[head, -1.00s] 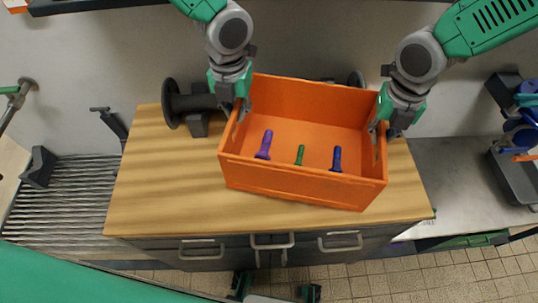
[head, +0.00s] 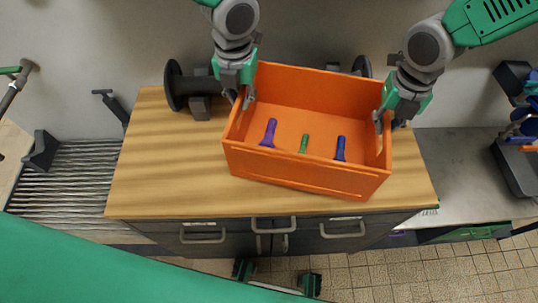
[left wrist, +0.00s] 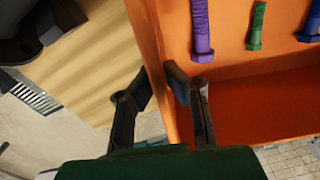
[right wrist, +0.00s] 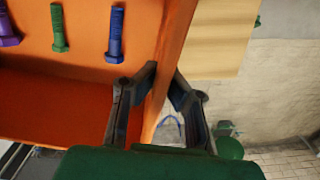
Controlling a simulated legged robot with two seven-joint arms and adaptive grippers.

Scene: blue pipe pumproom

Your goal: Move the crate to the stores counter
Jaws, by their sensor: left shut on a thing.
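A purple bolt (head: 269,132), a green bolt (head: 303,143) and a blue bolt (head: 340,148) lie inside. My left gripper (head: 240,98) is shut on the crate's left wall, one finger inside and one outside in the left wrist view (left wrist: 158,85). My right gripper (head: 384,116) has its fingers closed either side of the right wall, as the right wrist view (right wrist: 166,82) also shows.
The wooden counter top (head: 165,165) is bare left of the crate. Dark round-ended fittings (head: 177,85) stand behind the crate. A ribbed metal drainer (head: 70,180) is at left, and a dark bin (head: 515,165) with blue items at right. Tiled floor lies in front.

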